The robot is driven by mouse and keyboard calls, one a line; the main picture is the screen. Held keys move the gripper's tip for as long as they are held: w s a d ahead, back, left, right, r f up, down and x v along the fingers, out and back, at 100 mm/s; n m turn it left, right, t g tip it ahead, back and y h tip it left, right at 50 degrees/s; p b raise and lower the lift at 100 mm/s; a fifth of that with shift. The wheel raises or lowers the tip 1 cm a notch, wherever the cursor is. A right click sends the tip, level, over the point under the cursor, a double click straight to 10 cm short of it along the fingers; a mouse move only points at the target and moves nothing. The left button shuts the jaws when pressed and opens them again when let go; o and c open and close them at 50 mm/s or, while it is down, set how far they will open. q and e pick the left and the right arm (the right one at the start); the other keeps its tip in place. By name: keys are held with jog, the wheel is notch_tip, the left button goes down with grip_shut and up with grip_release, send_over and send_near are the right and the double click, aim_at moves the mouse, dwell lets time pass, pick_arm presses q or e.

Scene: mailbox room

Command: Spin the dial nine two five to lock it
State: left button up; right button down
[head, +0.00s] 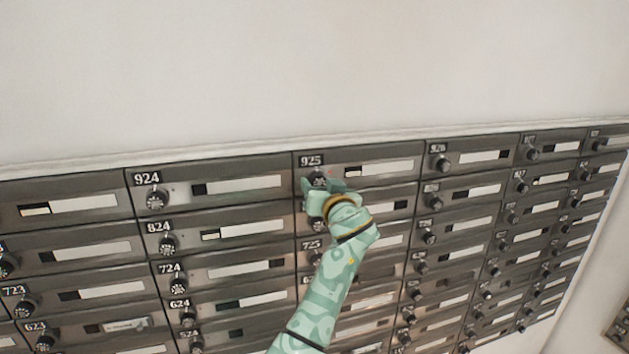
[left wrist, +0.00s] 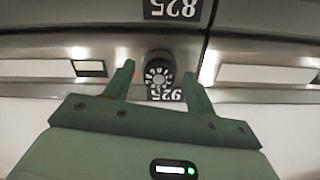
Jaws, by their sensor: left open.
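The dial of box 925 (head: 319,180) is a dark round knob below the 925 number plate (head: 311,160) in the head view. In the left wrist view the dial (left wrist: 159,73) shows its numbered face, with the 925 plate partly hidden behind it. My left gripper (head: 323,185) is at the dial. In the left wrist view its two green fingers (left wrist: 160,80) are open, one on each side of the dial, with gaps between them and the knob. My right gripper is not in view.
Rows of dark metal mailboxes with similar dials surround box 925. The 924 dial (head: 156,198) is to the left and the 926 dial (head: 440,163) to the right. The white wall (head: 300,70) above is bare.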

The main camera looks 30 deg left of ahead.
pick_arm(q)
jog(key=shift+s+d+r, duration=0.15)
jog(key=shift+s+d, duration=0.05)
jog(key=shift+d, duration=0.2)
jog(key=shift+c, duration=0.4)
jog(key=c, duration=0.9)
jog(key=shift+a, duration=0.1)
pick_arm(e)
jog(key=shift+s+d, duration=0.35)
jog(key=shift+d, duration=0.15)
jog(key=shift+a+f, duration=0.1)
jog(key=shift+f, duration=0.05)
